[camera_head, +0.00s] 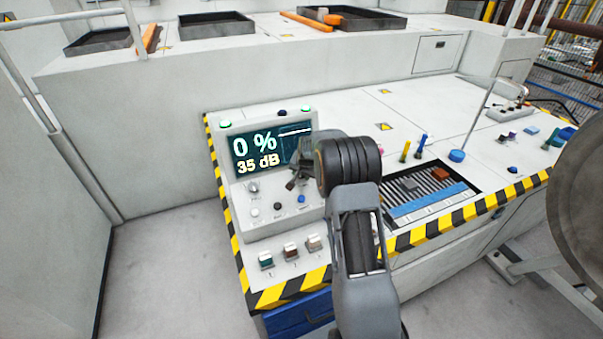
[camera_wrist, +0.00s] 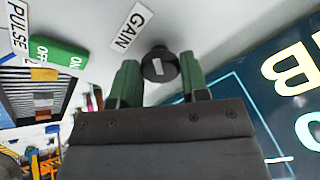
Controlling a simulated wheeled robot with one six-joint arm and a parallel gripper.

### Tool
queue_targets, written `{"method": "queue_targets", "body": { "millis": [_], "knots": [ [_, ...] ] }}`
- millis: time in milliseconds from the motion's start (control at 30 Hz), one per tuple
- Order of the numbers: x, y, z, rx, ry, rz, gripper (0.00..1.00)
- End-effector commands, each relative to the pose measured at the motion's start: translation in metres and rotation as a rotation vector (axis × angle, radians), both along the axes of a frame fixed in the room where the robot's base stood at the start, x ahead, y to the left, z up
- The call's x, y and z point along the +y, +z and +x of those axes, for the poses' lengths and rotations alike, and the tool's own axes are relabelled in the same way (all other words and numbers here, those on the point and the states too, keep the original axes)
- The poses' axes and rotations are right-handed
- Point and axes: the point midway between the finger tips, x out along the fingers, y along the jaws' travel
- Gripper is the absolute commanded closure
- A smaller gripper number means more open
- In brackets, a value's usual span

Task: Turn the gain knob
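In the wrist view, the black gain knob (camera_wrist: 160,66) stands out from the pale panel beside a "GAIN" label (camera_wrist: 131,27). A white mark shows on its face. The console screen (camera_head: 257,150) reads "0 %" and "35 dB".
A green ON/OFF switch (camera_wrist: 58,55) and a "PULSE" label (camera_wrist: 18,27) are near the knob. Other small knobs sit lower on the console, with several switches (camera_head: 290,251) in front. A slatted tray (camera_head: 430,187) lies to the right. The grey floor at left is clear.

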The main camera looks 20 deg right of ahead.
Motion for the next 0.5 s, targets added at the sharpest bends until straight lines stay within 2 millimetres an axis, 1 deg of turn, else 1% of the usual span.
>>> {"method": "queue_targets", "body": {
  "millis": [33,233,500],
  "knots": [
    [0.0,0.0001,0.0,0.0,0.0,0.0,0.63],
    [-0.0001,0.0001,0.0,0.0,0.0,0.0,0.82],
    [-0.0003,0.0,0.0,0.0,-0.031,0.014,0.84]
  ]
}}
